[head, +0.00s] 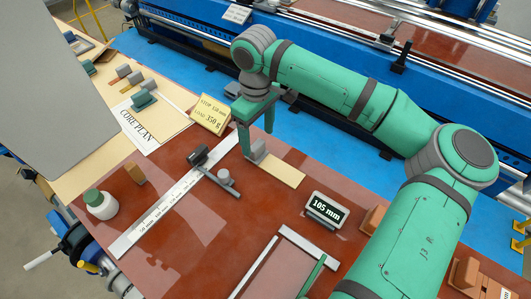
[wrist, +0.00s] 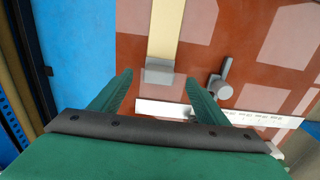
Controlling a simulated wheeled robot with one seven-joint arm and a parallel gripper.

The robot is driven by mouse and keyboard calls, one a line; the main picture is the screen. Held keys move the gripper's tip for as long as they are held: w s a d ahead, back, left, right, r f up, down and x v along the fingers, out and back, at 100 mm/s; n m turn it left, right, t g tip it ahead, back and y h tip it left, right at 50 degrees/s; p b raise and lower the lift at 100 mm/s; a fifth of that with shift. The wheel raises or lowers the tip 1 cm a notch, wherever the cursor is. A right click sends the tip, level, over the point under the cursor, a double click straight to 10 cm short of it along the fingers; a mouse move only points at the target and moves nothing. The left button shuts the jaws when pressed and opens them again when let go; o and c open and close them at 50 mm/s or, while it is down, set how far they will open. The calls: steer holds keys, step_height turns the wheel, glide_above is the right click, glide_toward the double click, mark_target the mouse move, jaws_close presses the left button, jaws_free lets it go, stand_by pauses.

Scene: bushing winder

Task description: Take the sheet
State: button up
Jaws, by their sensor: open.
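In the wrist view the cream strip (wrist: 166,28) runs up from the grey block (wrist: 158,73). My gripper (head: 256,141) is open above that end. In the wrist view the block shows between the two fingertips (wrist: 160,82), with gaps on both sides. I cannot tell the height left between fingertips and block. A paper marked CORE PLAN (head: 139,127) lies on the pale board to the left.
A steel ruler (head: 172,203) with a dark slider and a grey knob lies left of the strip. A display reading 105 mm (head: 327,207) stands to the right. A blue machine (head: 190,52) runs behind.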

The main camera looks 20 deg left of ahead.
mark_target(259, 146)
steer(key=shift+s+a+f, duration=0.2)
steer(key=shift+f, duration=0.35)
steer(key=shift+w+d+f, duration=0.15)
steer(key=shift+d+f, duration=0.05)
steer(key=shift+f, duration=1.1)
steer(key=shift+w+d+f, duration=0.1)
steer(key=shift+d+f, duration=0.05)
steer(key=shift+f, duration=1.1)
steer(key=c, duration=1.1)
